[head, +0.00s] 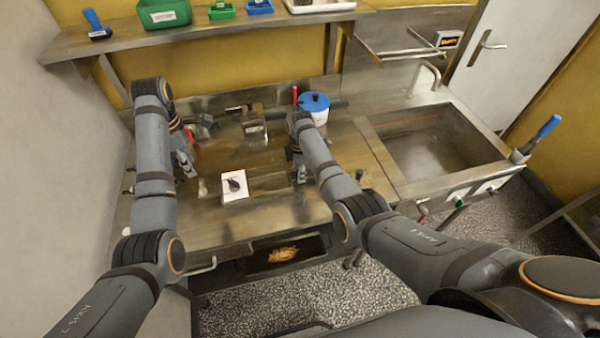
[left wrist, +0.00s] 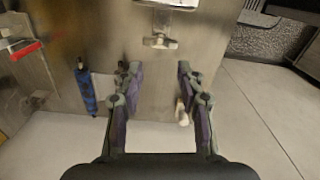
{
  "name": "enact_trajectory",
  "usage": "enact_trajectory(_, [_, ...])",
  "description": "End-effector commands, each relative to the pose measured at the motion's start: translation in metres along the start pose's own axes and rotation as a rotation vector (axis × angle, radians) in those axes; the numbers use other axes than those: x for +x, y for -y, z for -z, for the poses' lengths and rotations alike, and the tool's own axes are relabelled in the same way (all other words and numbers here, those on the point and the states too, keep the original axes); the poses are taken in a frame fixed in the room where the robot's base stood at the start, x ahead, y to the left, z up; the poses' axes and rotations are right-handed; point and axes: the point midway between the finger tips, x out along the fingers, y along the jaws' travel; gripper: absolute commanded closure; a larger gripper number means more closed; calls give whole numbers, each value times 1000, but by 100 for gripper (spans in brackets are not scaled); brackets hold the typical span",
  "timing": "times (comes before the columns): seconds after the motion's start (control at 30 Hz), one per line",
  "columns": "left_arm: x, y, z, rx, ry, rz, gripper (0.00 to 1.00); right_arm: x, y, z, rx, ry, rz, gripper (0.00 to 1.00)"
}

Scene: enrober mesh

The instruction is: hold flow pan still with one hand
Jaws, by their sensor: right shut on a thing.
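A shallow steel pan (head: 268,183), which I take for the flow pan, lies in the bench between my grippers. My right gripper (head: 300,174) points down at its right end and is shut. What lies between its fingers is small and partly hidden by the arm; it seems to be the pan's edge. My left gripper (head: 187,166) is above the left part of the bench, apart from the pan. In the left wrist view it is open (left wrist: 157,72), with nothing between its fingertips but steel surface behind.
A white pot with a blue lid (head: 315,112) stands at the back. The sink (head: 430,150) is at right. A dark tray (head: 287,255) with yellowish bits sits below the bench front.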

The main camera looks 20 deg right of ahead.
Motion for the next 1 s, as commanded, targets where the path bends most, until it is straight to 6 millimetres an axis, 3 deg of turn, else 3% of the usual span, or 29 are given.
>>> enact_trajectory(0.2, [0, 0, 0, 0, 0, 0, 64, 0, 0, 0, 0, 0, 0, 100])
enact_trajectory(0.47, [0, 0, 0, 1, 0, 0, 99, 0, 0, 0, 0, 0, 0, 100])
enact_trajectory(0.57, [6, -1, 8, 40, 16, -8, 100, 0, 0, 0, 0, 0, 0, 100])
enact_trajectory(0.67, [22, -4, 29, 179, 65, -48, 100, 0, 0, 0, 0, 0, 0, 100])
enact_trajectory(0.8, [45, -4, 75, 540, 147, -186, 100, 0, 0, 0, 0, 0, 0, 100])
enact_trajectory(1.0, [46, 13, 121, 1143, 158, -454, 100, 0, 0, 0, 0, 0, 0, 100])
